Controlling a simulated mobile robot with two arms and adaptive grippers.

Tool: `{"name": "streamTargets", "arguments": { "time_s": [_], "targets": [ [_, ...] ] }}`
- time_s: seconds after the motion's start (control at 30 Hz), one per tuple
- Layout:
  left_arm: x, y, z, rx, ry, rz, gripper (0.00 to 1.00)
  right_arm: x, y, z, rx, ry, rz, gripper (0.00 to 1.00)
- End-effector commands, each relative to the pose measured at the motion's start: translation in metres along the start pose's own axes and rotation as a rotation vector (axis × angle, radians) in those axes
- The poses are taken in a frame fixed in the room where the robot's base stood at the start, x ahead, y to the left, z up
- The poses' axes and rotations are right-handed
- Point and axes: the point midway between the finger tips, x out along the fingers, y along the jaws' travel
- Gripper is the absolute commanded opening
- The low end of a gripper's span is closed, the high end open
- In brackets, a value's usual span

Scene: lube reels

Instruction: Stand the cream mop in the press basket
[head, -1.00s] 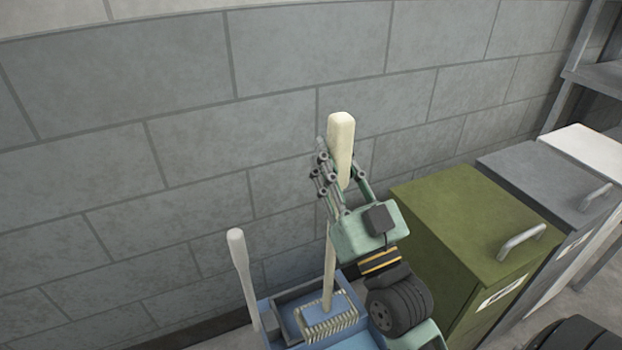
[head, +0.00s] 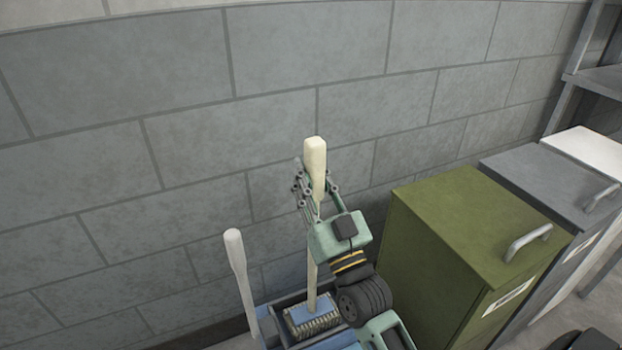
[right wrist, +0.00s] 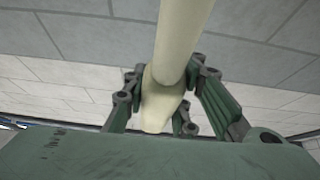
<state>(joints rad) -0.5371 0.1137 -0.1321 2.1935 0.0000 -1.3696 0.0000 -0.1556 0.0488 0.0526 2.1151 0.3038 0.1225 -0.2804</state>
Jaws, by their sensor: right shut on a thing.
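The cream mop (head: 315,160) stands nearly upright in the head view, with a thick cream grip at its top and a blue, fringed head at its foot. My right gripper (head: 314,186) is shut on the grip; in the right wrist view the gripper (right wrist: 163,85) has its fingers on both sides of the cream handle (right wrist: 180,40). The mop head (head: 312,317) shows within the outline of the blue press basket (head: 275,312); I cannot tell whether it rests on the bottom. My left gripper is not in view.
A second, pale handle (head: 240,270) stands at the left side of the blue bucket. A green bin (head: 450,240) is close to the right of my right arm, with a grey bin (head: 540,185) and a white one (head: 590,150) beyond. A block wall is behind.

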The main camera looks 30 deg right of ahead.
Motion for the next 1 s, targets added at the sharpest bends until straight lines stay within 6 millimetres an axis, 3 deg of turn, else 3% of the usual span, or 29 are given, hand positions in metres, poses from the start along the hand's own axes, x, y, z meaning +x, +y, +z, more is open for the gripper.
{"name": "streamTargets", "arguments": {
  "time_s": [0.33,0.37,0.57,0.93,1.0],
  "targets": [
    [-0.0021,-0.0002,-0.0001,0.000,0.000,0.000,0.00,-0.0004,0.0001,-0.0007,0.000,0.006,0.000,0.00],
    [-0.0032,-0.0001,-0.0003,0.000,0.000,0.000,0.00,-0.0011,-0.0001,0.0014,0.000,0.001,0.000,0.26],
    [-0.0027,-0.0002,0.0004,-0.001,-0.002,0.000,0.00,-0.0009,0.0000,0.0010,0.000,0.001,0.000,0.43],
    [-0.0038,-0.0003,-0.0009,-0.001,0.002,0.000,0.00,0.0005,0.0000,-0.0016,0.000,0.002,0.000,0.44],
    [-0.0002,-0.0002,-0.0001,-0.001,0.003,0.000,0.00,-0.0077,0.0000,0.0005,-0.001,-0.002,0.000,0.44]
  ]
}}
